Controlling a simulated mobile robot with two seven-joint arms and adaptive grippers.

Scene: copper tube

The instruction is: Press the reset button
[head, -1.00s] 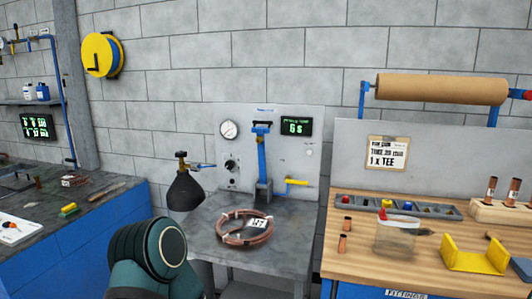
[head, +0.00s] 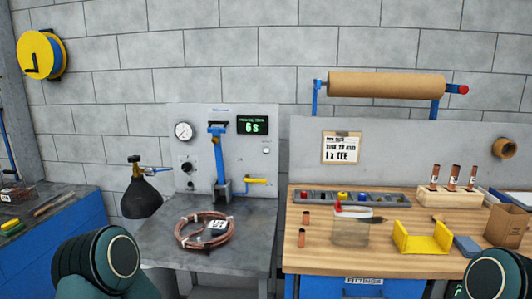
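A grey upright panel (head: 178,125) stands at the back of the metal bench. A small pale button-like spot (head: 266,150) sits on its right side, below the green-lit display (head: 252,125) that reads 6s. It may be the reset button, but any label is too small to read. The panel also carries a round gauge (head: 183,131), a dark knob (head: 187,167), a blue lever post (head: 220,165) and a yellow valve handle (head: 256,181). Only rounded green links of my arms show at the bottom left and bottom right; neither gripper is in view.
A copper tube coil (head: 192,241) with a tag lies on the metal bench (head: 160,235). A dark gas bottle (head: 141,198) is left of the panel. The wooden bench (head: 385,262) at right holds a clear bag (head: 350,230), a yellow bracket (head: 422,240) and copper pieces.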

